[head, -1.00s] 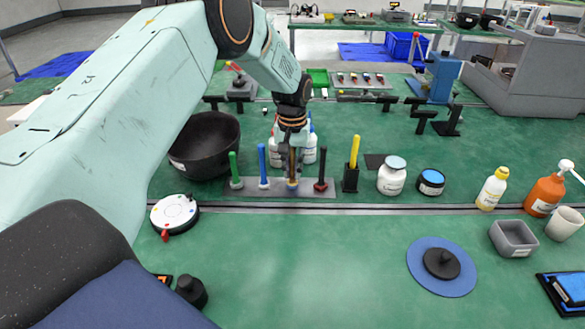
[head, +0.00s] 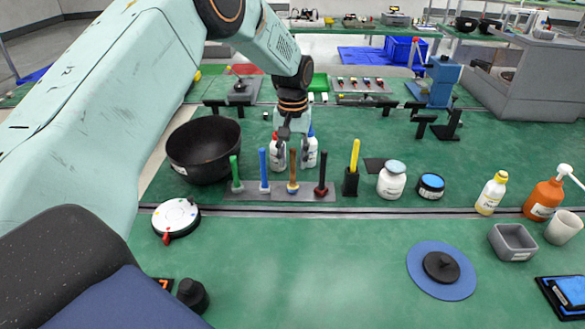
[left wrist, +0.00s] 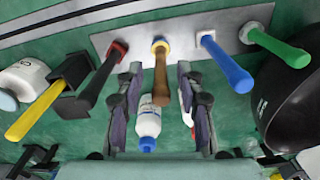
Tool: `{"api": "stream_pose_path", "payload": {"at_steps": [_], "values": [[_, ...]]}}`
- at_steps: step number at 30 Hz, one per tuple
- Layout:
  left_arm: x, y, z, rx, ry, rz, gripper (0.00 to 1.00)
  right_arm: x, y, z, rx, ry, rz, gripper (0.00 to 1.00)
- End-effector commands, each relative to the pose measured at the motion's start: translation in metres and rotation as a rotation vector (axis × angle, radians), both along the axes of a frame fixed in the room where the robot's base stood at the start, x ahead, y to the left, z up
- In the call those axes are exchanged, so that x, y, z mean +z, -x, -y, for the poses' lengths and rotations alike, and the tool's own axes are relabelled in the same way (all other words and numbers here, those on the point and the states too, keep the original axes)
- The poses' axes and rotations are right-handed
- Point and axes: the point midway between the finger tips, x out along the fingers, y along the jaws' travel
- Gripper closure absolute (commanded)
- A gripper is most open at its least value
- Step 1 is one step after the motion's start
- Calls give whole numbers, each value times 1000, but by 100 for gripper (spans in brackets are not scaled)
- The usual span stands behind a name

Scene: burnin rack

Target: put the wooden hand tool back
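The wooden hand tool (head: 293,172) has a brown handle and stands upright in a yellow-ringed seat on the grey rack plate (head: 245,194). In the left wrist view its brown handle (left wrist: 160,82) shows between my fingers, clear of both. My left gripper (head: 293,142) is open and empty, just above and behind the top of the handle. Its two spread fingers also show in the left wrist view (left wrist: 159,72). My right gripper is not in view.
A yellow handle (head: 354,155) stands in a black holder. White bottles (head: 277,155) are behind, a black bowl (head: 203,150) left.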

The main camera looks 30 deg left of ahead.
Motion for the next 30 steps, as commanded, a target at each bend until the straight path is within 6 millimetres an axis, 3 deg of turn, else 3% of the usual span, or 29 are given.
{"api": "stream_pose_path", "payload": {"at_steps": [6,12,30], "values": [[46,0,0,0,1,3,63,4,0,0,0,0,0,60],[68,0,0,0,1,0,63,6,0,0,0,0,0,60],[73,0,0,0,0,-1,63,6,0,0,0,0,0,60]]}}
